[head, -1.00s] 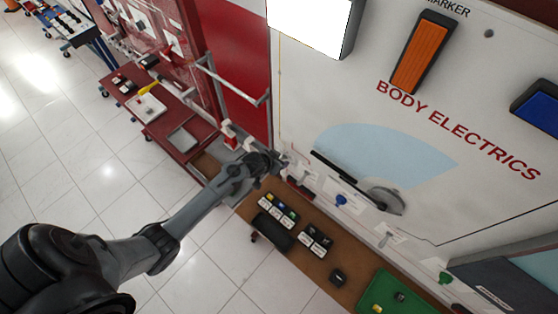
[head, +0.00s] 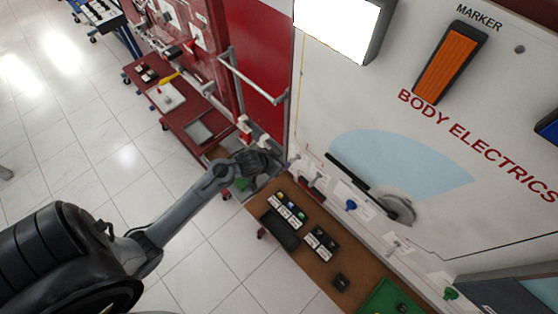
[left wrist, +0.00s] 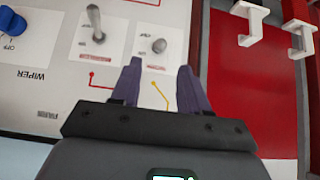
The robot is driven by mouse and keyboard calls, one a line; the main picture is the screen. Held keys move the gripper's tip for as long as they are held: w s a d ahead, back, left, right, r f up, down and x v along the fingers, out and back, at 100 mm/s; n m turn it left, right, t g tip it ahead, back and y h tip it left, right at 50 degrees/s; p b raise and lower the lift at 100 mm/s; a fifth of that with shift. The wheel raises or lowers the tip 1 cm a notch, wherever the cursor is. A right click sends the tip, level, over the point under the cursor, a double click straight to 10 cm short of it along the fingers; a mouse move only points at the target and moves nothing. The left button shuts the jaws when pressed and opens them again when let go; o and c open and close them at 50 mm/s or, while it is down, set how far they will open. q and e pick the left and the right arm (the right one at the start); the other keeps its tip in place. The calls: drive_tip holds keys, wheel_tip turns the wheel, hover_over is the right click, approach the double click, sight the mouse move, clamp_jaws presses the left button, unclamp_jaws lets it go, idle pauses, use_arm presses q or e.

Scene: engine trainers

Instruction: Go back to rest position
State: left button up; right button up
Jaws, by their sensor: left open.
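My left gripper (head: 284,160) is at the end of the arm that comes in from the left, near the lower left edge of the body electrics panel (head: 440,190). In the left wrist view, its two fingers (left wrist: 157,82) are apart with nothing between them. Beyond them on the panel are two toggle switches, one left of the fingers (left wrist: 95,22) and one above the gap (left wrist: 159,46). A blue wiper knob (left wrist: 12,22) is at the far left. My right gripper is not seen.
A brown bench (head: 330,262) with small dark blocks and a green tray (head: 382,298) runs below the panel. A red trolley (head: 190,122) with a tray and tools stands at the left. White hooks (left wrist: 250,14) are on a red board. Tiled floor is clear.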

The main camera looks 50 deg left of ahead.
use_arm(q)
drive_tip(key=shift+s+r, duration=0.25)
drive_tip(key=shift+r, duration=0.05)
drive_tip(key=s+d+r+g+p, duration=0.2)
drive_tip(key=s+d+p, duration=0.1)
drive_tip(key=s+d, duration=0.75)
drive_tip(key=s+d+r+m+g+p, duration=0.1)
drive_tip(key=s+d+r+g, duration=0.1)
drive_tip(key=s+r, duration=0.8)
drive_tip(key=shift+s+m+g, duration=0.15)
drive_tip(key=shift+m+g, duration=0.15)
drive_tip(key=shift+m, duration=0.1)
drive_tip(key=shift+f, duration=0.1)
